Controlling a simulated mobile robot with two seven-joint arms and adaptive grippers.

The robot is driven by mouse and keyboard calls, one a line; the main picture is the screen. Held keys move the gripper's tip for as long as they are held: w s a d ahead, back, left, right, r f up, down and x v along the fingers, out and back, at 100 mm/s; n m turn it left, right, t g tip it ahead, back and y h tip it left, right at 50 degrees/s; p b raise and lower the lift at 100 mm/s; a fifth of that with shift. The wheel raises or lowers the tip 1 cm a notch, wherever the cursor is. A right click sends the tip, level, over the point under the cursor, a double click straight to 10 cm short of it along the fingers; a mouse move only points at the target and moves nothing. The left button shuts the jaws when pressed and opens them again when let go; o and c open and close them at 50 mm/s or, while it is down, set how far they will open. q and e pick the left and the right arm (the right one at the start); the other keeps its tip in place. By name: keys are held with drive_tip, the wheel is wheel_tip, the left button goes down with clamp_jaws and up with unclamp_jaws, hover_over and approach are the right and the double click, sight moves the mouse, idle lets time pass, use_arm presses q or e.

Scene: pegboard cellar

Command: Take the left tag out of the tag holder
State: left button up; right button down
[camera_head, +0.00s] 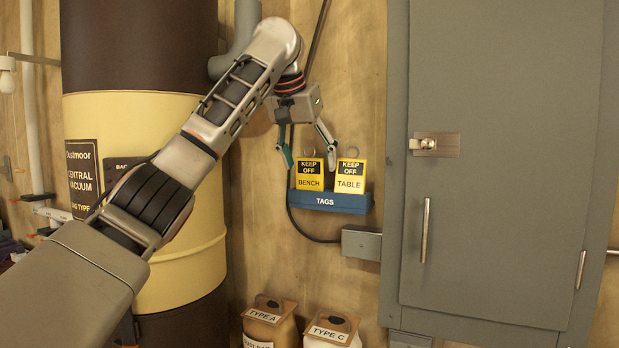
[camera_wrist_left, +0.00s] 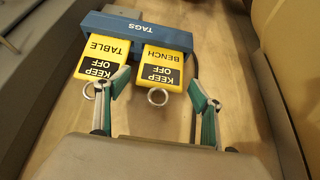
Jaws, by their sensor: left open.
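The blue tag holder (camera_head: 328,201), marked TAGS, is on the wall and holds two yellow and black tags. The left tag (camera_head: 309,182) reads KEEP OFF BENCH, and the right tag (camera_head: 350,182) reads KEEP OFF TABLE. Each has a metal ring on top. My left gripper (camera_head: 309,163) is open and empty, its fingers on either side of the upper BENCH tag. In the left wrist view the picture is upside down; the BENCH tag (camera_wrist_left: 168,68) and its ring lie between the spread fingers. One finger overlaps the edge of the TABLE tag (camera_wrist_left: 103,58). Contact cannot be told.
A grey cabinet (camera_head: 500,170) with a latch and handle stands to the right. A large yellow and brown drum (camera_head: 190,240) stands to the left. A cable and small grey box (camera_head: 361,243) are below the holder. Two labelled bags (camera_head: 268,318) (camera_head: 331,330) sit lower down.

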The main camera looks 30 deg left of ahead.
use_arm(q)
drive_tip(key=shift+w+f, duration=0.2)
drive_tip(key=shift+s+r, duration=0.1)
drive_tip(key=c, duration=1)
drive_tip(key=shift+r, duration=0.1)
